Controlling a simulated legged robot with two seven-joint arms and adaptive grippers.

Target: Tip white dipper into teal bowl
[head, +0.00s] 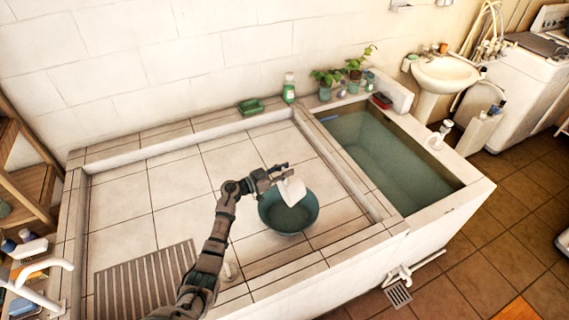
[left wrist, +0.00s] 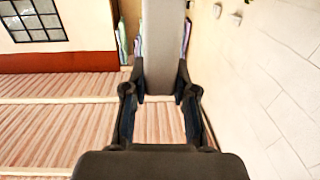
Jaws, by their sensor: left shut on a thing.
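The white dipper (head: 293,192) is held above the teal bowl (head: 290,217), overlapping the bowl's far rim in the head view. It looks tilted, but I cannot tell whether anything is inside it or flowing out. The bowl stands on the tiled basin surface. My left gripper (head: 277,174) is shut on the dipper's handle, above and just beyond the bowl. In the left wrist view, the left gripper's fingers (left wrist: 161,98) close on both sides of a pale handle of the dipper (left wrist: 164,45). My right gripper is not in view.
A water-filled trough (head: 385,160) lies to the right, behind a raised tiled edge (head: 340,165). A green soap dish (head: 251,107), a green-labelled bottle (head: 289,88) and potted plants (head: 327,80) line the back ledge.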

